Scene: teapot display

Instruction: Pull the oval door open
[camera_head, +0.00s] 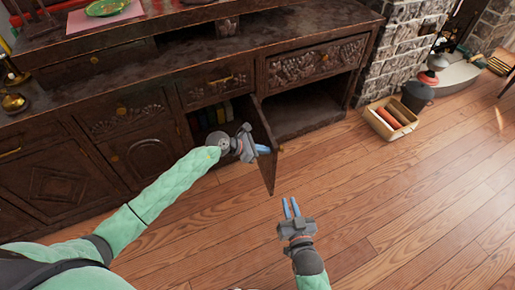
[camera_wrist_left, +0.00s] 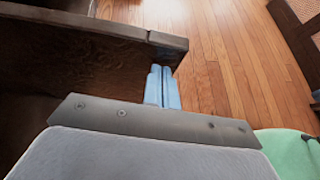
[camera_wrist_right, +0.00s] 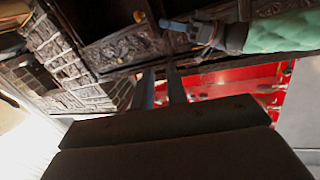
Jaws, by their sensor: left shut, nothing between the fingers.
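A dark wooden cabinet door (camera_head: 265,130) stands swung out from the cabinet front, seen nearly edge-on, so I cannot tell whether its face is oval. Beside it on the left, a door with a rounded panel (camera_head: 143,154) is closed. My left gripper (camera_head: 264,150) is shut and empty, at the swung-out door. In the left wrist view its blue fingers (camera_wrist_left: 162,88) lie together beside a dark wooden panel (camera_wrist_left: 90,60), close to the panel's end; I cannot tell whether they touch. My right gripper (camera_head: 291,207) is open and empty above the floor, right of the door.
The compartment left of the swung-out door holds book-like items (camera_head: 215,114). An open compartment (camera_head: 305,108) lies to its right under a carved drawer (camera_head: 315,63). A box with orange rolls (camera_head: 391,118) and a dark bucket (camera_head: 417,96) stand right. The wooden floor (camera_head: 400,200) in front is clear.

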